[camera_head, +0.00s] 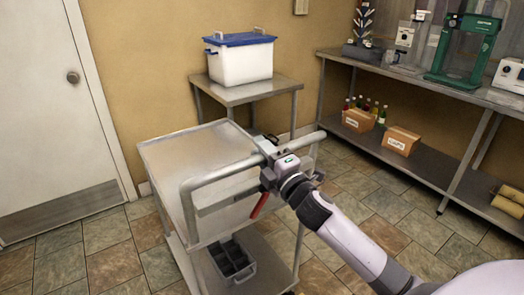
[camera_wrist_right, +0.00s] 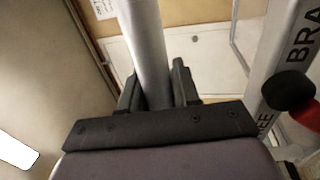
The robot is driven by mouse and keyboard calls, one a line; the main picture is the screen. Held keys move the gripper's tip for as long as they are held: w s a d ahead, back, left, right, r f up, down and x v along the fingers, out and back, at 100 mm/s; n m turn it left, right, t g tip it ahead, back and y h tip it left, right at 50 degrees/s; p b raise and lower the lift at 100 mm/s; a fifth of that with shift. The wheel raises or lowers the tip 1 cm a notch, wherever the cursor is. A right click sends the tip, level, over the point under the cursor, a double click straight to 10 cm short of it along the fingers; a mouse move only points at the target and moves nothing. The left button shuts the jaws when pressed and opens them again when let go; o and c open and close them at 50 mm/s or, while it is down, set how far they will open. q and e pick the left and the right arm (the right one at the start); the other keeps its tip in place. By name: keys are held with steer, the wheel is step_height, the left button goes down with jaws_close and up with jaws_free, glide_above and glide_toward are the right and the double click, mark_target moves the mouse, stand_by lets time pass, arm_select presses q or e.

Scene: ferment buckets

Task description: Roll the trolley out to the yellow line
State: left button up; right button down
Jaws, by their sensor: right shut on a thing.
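The trolley (camera_head: 190,150) is a grey metal cart with a flat, empty top, a lower shelf and a tubular push handle (camera_head: 225,172) facing me. My right gripper (camera_head: 268,148) is shut on the handle bar near its right part. In the right wrist view the bar (camera_wrist_right: 148,45) runs between the two fingers (camera_wrist_right: 157,90). A red lever (camera_head: 259,205) hangs beside the gripper; a red and black knob also shows in the wrist view (camera_wrist_right: 290,90), near partly visible "BRA" lettering. My left gripper is not in view. I cannot make out a yellow line.
A small table (camera_head: 250,92) with a blue-lidded white bucket (camera_head: 240,62) stands behind. A door (camera_head: 50,120) is left. A long bench (camera_head: 430,92) stands right. Tiled floor (camera_head: 110,268) is clear left of the trolley.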

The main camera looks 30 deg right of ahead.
stand_by(0.3)
steer(key=c, duration=0.9)
jaws_free()
steer(key=b+v, duration=0.1)
steer(key=v, duration=0.6)
steer(key=shift+s, duration=0.1)
steer(key=s+a+f+m+g, duration=0.3)
steer(key=s+f+m, duration=0.2)
steer(key=s+f, duration=0.2)
steer(key=s+a+f+m+g+p, duration=0.1)
steer(key=s+a+f+m+g, duration=0.2)
steer(key=s+f+m, duration=0.3)
steer(key=s+a+f+m+g, duration=0.3)
steer(key=s+f+m, duration=0.2)
steer(key=f, duration=0.9)
steer(key=s, duration=0.2)
steer(key=shift+s+a+f+m+g+y+p, duration=0.3)
steer(key=shift+a+f+m+g+y, duration=0.05)
steer(key=shift+m+g+y, duration=0.05)
